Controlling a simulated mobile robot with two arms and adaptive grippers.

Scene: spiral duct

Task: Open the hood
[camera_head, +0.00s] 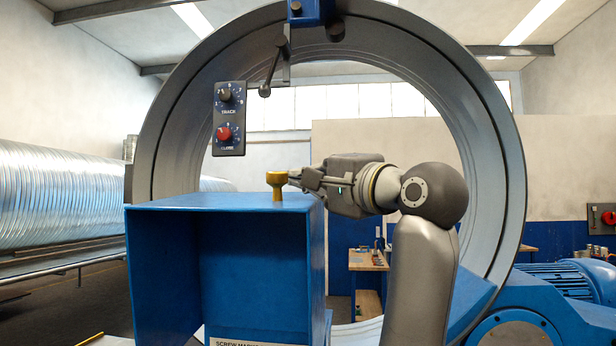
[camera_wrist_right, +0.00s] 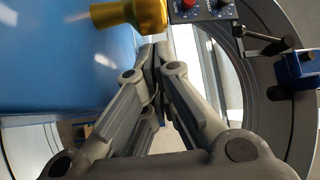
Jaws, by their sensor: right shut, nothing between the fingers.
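The blue box-like hood (camera_head: 225,207) stands in the middle of the head view, its front side showing a dark hollow. A yellow knob (camera_head: 277,185) stands upright on its top near the right edge. My right gripper (camera_head: 292,178) is at the knob's right side, level with its upper part. In the wrist view the fingers of my right gripper (camera_wrist_right: 155,50) are together and empty. The yellow knob (camera_wrist_right: 130,14) lies just beyond and left of the fingertips there. I cannot tell whether they touch it. My left gripper is not in view.
A large grey ring (camera_head: 160,130) rises behind the hood. A control panel (camera_head: 229,118) with a black and a red knob hangs above it. A black-tipped lever (camera_head: 265,90) hangs nearby. A blue motor (camera_head: 560,282) is at right, and ribbed ducting (camera_head: 60,195) at left.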

